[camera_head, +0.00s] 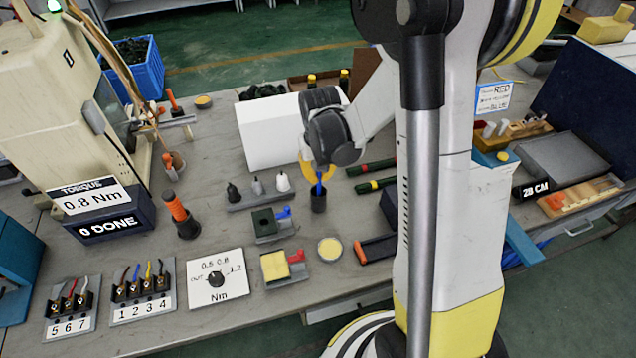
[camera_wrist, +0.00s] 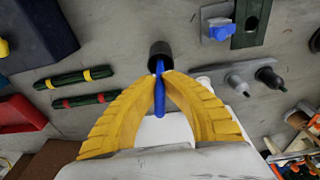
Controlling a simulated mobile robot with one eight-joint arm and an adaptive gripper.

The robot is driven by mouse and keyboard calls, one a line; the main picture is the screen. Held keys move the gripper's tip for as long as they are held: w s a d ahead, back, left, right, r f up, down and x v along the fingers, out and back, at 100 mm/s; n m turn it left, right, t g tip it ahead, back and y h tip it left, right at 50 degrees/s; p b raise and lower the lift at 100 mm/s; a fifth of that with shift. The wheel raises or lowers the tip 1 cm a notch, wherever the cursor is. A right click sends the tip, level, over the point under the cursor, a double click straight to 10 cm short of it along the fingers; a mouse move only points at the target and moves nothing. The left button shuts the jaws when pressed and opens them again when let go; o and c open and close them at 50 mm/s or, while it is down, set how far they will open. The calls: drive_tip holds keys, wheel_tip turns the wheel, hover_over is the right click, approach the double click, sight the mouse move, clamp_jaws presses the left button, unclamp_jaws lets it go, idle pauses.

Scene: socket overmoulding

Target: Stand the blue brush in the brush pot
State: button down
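The blue brush (camera_head: 319,188) is held upright between the yellow fingers of my gripper (camera_head: 318,175). In the wrist view the fingertips (camera_wrist: 161,77) close on the blue brush (camera_wrist: 159,100) from both sides. The brush pot is a small dark cylinder (camera_head: 318,203) standing on the bench directly under my gripper. In the wrist view the brush's far end reaches the mouth of the pot (camera_wrist: 161,48). The end looks to be at or just inside the rim; how deep it sits, I cannot tell.
A rail with several small nozzles (camera_head: 258,190) stands left of the pot. A white box (camera_head: 282,130) lies behind it. Green rods with coloured bands (camera_head: 374,185) lie to the right. A green block with a blue part (camera_head: 265,222) and a round yellow dish (camera_head: 330,249) are in front.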

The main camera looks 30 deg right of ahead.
drive_tip(key=shift+f, duration=0.9)
drive_tip(key=shift+f, duration=0.1)
drive_tip(key=c, duration=1.6)
unclamp_jaws()
drive_tip(key=shift+b, duration=0.3)
